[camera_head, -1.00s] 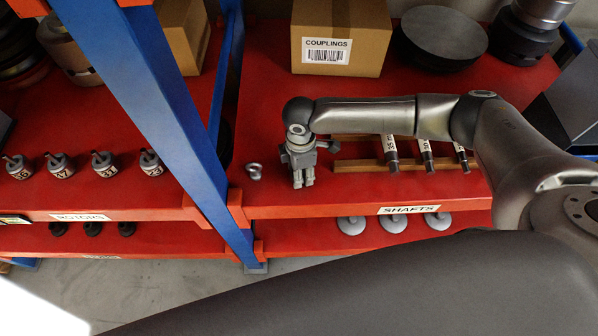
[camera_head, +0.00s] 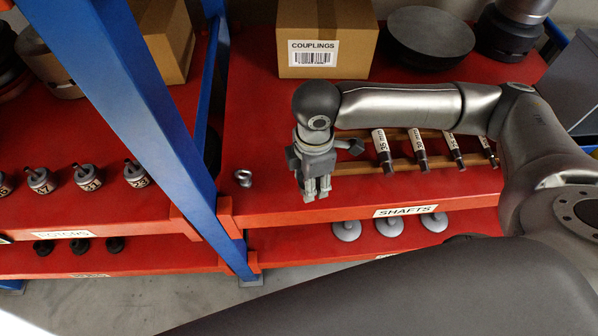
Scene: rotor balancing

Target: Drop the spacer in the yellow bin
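My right gripper (camera_head: 317,196) hangs over the front part of the red middle shelf, at the left end of the shaft rack, fingers pointing down toward the shelf edge. Its fingers look close together, but I cannot tell whether they are shut or hold anything. A small shiny metal piece (camera_head: 243,177) lies on the shelf to the left of the gripper, apart from it. I cannot tell whether it is the spacer. I see no yellow bin. My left gripper is not in view.
A blue upright (camera_head: 130,110) stands left of the gripper. Labelled shafts (camera_head: 418,150) lie on a wooden rack to the right. A COUPLINGS box (camera_head: 325,40) stands behind. Small rotors (camera_head: 88,177) stand at the left; grey discs (camera_head: 390,225) lie on the shelf below.

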